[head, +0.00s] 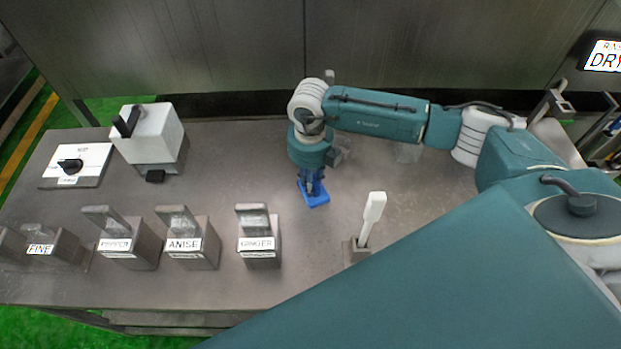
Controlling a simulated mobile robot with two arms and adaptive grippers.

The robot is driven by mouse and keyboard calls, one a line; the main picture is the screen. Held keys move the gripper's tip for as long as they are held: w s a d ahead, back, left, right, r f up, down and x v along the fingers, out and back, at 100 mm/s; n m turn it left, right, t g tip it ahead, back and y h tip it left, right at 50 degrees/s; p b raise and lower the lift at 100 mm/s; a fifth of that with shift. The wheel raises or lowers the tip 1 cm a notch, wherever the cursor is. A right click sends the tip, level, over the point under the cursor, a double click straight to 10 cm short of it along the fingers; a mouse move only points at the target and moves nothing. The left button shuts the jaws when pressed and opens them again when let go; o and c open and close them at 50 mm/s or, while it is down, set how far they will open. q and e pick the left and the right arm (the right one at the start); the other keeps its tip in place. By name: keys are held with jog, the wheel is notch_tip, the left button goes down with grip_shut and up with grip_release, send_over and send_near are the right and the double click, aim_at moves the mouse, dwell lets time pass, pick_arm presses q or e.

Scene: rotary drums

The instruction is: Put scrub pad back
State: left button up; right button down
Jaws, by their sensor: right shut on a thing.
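The scrub pad (318,200) is a flat blue piece in the middle of the grey metal table (218,187). My right gripper (312,185) points straight down over it, and its fingers are shut on the pad. The fingers hide part of the pad's top. I cannot tell whether the pad touches the table or is just above it. My left gripper is not in view.
Labelled metal holders, among them ANISE (185,245) and GINGER (259,245), line the front edge. A white spatula (372,215) stands in a small block. A white box with a black handle (153,133) and a knob panel (76,165) stand at the left.

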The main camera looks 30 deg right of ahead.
jog(key=shift+f, duration=0.15)
jog(key=c, duration=1.5)
grip_release()
jog(key=shift+r, duration=0.5)
notch_tip(320, 180, up, 11)
jog(key=b, duration=0.4)
jog(key=shift+r, duration=0.2)
jog(key=shift+a+f, duration=0.1)
